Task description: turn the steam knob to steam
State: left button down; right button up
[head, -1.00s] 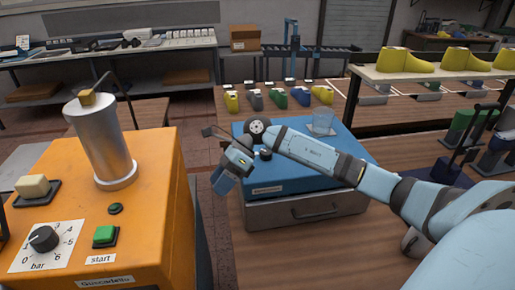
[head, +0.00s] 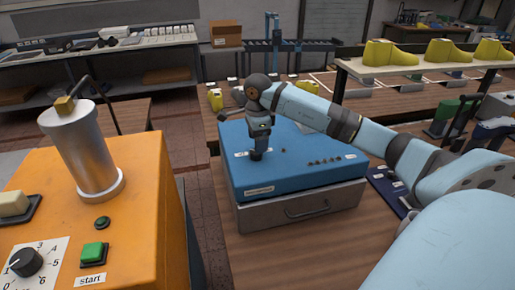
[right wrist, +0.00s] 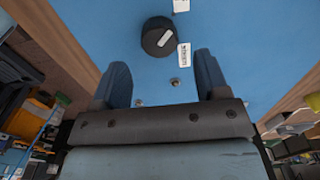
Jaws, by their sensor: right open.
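The steam knob (right wrist: 157,37) is round and black with a slanting white mark, on the blue panel (right wrist: 235,60) in the right wrist view. A white label reading "steam" (right wrist: 184,55) is beside it, and another label (right wrist: 181,5) lies at the top edge. My right gripper (right wrist: 161,68) is open, its two fingers pointing toward the knob. The knob is just beyond the fingertips, not visibly between them. In the head view my right gripper (head: 258,154) points down over the blue box (head: 255,180) and the knob cannot be made out. My left gripper is out of view.
An orange machine (head: 150,225) with a metal cylinder (head: 85,150), a bar dial (head: 26,262) and a green start button (head: 94,253) stands at left. The blue box rests on a grey drawer unit (head: 260,216). Yellow shoe lasts (head: 390,52) stand on a shelf at right.

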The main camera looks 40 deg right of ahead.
jog(key=shift+f, duration=2.2)
jog(key=shift+c, duration=0.5)
jog(key=c, duration=0.8)
